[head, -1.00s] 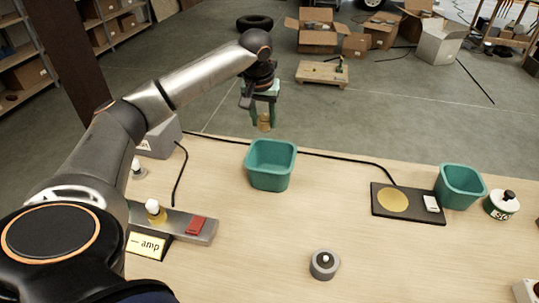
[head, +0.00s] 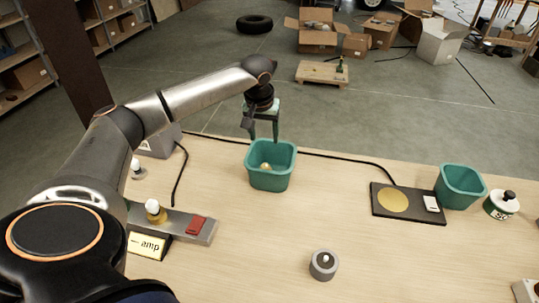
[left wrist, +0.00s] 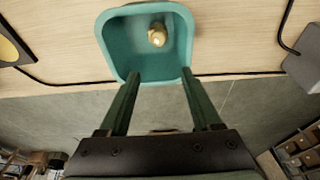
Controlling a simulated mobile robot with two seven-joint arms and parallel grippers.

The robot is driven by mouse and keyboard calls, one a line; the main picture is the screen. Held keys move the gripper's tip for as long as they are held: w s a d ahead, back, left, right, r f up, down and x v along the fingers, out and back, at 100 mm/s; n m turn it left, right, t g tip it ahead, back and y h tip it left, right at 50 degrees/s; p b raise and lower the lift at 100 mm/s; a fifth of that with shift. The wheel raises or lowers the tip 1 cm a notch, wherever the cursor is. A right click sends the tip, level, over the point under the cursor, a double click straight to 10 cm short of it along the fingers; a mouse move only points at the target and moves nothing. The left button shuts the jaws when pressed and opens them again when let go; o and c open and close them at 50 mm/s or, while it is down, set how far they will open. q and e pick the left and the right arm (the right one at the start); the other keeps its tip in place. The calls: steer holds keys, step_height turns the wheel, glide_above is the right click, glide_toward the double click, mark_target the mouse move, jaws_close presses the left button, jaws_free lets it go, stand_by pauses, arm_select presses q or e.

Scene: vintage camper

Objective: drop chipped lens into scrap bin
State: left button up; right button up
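A small gold-coloured piece (head: 265,167), which I take to be the chipped lens, lies inside the near-centre teal bin (head: 270,181). In the left wrist view the gold piece (left wrist: 157,36) rests on the floor of the teal bin (left wrist: 108,42). Too little detail shows to see a chip. My left gripper (head: 263,138) is open and empty, its fingers pointing down at the bin's far rim. In the left wrist view the fingertips (left wrist: 160,75) are well apart with nothing between them. My right gripper is not in view.
A second teal bin (head: 461,187) stands at the right, beside a black pad with a gold disc (head: 393,200) and a lidded pot (head: 502,205). A grey round thing (head: 323,264) sits at the front. A bar with a bulb (head: 155,211) is at the left. The table's middle is clear.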

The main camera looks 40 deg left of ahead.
arm_select(q)
steer(key=shift+o, duration=0.9)
steer(key=v, duration=1.2)
steer(key=shift+r, duration=0.25)
steer(key=shift+s, duration=0.2)
